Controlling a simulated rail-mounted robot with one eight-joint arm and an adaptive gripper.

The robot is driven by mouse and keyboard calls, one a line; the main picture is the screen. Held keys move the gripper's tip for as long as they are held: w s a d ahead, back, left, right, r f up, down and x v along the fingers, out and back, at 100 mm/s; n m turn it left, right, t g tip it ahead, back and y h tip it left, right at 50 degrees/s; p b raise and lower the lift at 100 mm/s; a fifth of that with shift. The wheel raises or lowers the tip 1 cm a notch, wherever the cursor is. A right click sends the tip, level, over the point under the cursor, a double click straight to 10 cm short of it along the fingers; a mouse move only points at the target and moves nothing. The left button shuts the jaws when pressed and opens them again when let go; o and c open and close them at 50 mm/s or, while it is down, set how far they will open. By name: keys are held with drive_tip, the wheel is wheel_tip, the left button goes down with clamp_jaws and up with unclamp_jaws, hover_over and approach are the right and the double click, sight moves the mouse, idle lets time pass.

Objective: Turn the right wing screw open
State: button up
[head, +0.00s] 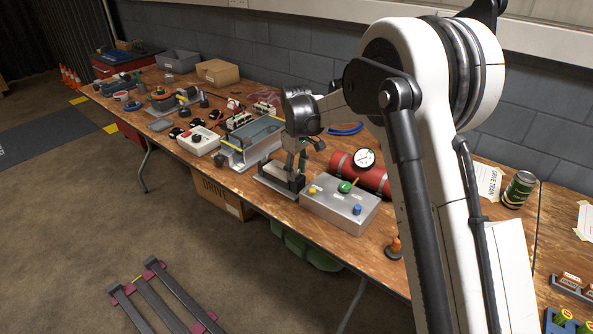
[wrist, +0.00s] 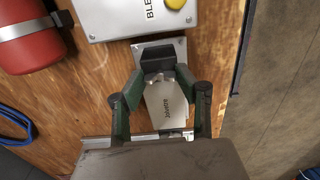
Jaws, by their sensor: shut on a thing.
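My gripper (head: 294,166) points down at a small fixture on the workbench, just left of a grey box. In the wrist view, my gripper (wrist: 161,78) has its two green fingers closed in on a small grey metal piece, which looks like the right wing screw (wrist: 157,77). The fingers hide most of it, and its angle cannot be told. A black block (wrist: 158,56) sits at the fingertips. No second wing screw can be made out.
The grey box (head: 339,208) with coloured buttons stands close to the fixture. A red cylinder (head: 361,174) with a gauge lies behind it. A grey metal channel (head: 247,142) is to the left. The bench's front edge is near, with open floor (head: 215,275) beyond.

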sight(297, 171)
drive_tip(key=o, duration=1.1)
drive_tip(key=shift+r, duration=0.1)
wheel_tip(297, 171, up, 12)
drive_tip(key=shift+f, duration=0.1)
drive_tip(key=shift+d, duration=0.1)
